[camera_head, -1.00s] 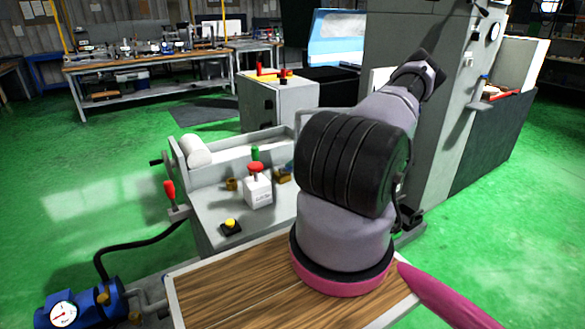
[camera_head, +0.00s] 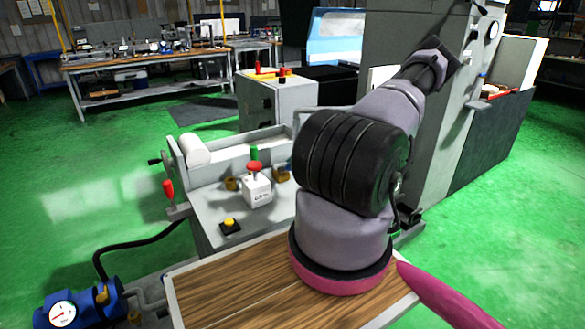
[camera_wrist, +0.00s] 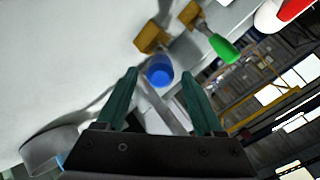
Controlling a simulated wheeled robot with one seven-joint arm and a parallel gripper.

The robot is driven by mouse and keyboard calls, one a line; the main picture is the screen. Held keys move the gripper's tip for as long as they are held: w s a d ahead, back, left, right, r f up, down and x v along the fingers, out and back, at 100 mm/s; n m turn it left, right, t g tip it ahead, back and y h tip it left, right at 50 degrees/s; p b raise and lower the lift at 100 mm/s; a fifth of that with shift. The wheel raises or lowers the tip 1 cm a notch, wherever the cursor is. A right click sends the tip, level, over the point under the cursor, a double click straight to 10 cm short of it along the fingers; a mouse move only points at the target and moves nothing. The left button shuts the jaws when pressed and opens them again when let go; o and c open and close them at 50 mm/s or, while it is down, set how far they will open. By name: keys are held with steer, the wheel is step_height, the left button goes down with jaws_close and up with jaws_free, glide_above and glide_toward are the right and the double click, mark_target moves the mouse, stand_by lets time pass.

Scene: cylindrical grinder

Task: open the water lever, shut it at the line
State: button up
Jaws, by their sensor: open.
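In the wrist view, my gripper (camera_wrist: 160,76) is open, with its two green fingers apart. A blue round-ended handle (camera_wrist: 159,70) lies between the fingertips; I cannot tell whether they touch it. It looks like the water lever's handle, but no label shows. A brass fitting (camera_wrist: 152,37) is just beyond it. A second lever with a green grip (camera_wrist: 224,48) is to its right, on another brass fitting (camera_wrist: 190,13). In the head view my arm hides the gripper and the blue handle; the green grip (camera_head: 254,153) shows there. I cannot make out a line mark.
A white box with a red button (camera_head: 255,168) stands on the grey machine bed, near a yellow button (camera_head: 229,223). A red-handled lever (camera_head: 169,188) is at the bed's left. A blue pump with a gauge (camera_head: 62,314) is lower left. Green floor lies open at left.

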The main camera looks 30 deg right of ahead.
steer(key=v, duration=0.6)
steer(key=shift+r, duration=0.1)
